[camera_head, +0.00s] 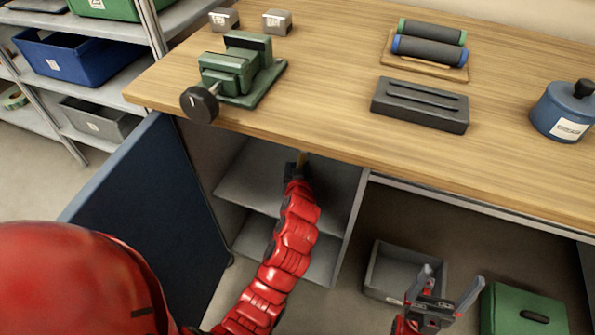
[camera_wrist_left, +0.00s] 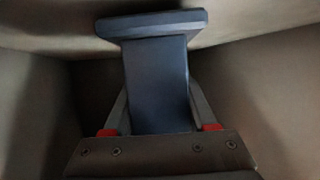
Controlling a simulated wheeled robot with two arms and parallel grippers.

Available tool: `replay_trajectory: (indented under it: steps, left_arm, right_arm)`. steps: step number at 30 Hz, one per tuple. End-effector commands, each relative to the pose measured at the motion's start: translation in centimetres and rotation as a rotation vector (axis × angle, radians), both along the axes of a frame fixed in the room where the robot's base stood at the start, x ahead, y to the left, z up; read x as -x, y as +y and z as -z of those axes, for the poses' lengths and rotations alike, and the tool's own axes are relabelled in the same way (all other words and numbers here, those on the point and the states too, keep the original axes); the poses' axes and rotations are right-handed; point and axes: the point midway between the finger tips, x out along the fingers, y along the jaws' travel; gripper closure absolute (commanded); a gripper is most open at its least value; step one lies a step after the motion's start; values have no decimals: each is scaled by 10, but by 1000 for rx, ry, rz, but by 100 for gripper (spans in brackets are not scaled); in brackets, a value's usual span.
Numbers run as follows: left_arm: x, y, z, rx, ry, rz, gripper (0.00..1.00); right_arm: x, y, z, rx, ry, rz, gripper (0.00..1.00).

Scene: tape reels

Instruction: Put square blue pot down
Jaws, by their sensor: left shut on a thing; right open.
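My left gripper (camera_head: 296,168) is inside the open cabinet under the workbench, at the end of the red arm. In the left wrist view, it is shut on the square blue pot (camera_wrist_left: 158,82), a dark blue, flat-sided body with a wider slab at its far end. The pot is between both fingers. In the head view the pot is hidden by the bench edge and the gripper. I cannot tell whether it touches a shelf. My right gripper (camera_head: 450,282) is open and empty, low in front of the bench at the right.
The cabinet has a grey middle shelf (camera_head: 248,190), and its blue door (camera_head: 150,215) stands open at left. A grey bin (camera_head: 385,282) and a green case (camera_head: 522,312) are near my right gripper. The bench top (camera_head: 330,60) holds a green vise (camera_head: 240,72) and a round blue pot (camera_head: 565,110).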

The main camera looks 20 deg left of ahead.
Motion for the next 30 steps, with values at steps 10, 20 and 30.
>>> replay_trajectory:
  steps: [10, 20, 30]
  left_arm:
    - [0, 0, 11, -1, -2, 0, 100]
    - [0, 0, 14, -1, 0, 0, 13]
    - [1, -1, 9, -1, 1, 0, 13]
  right_arm:
    - [0, 0, 4, 0, 0, 0, 13]
    - [0, 0, 6, 0, 0, 0, 13]
    - [0, 0, 1, 0, 0, 0, 13]
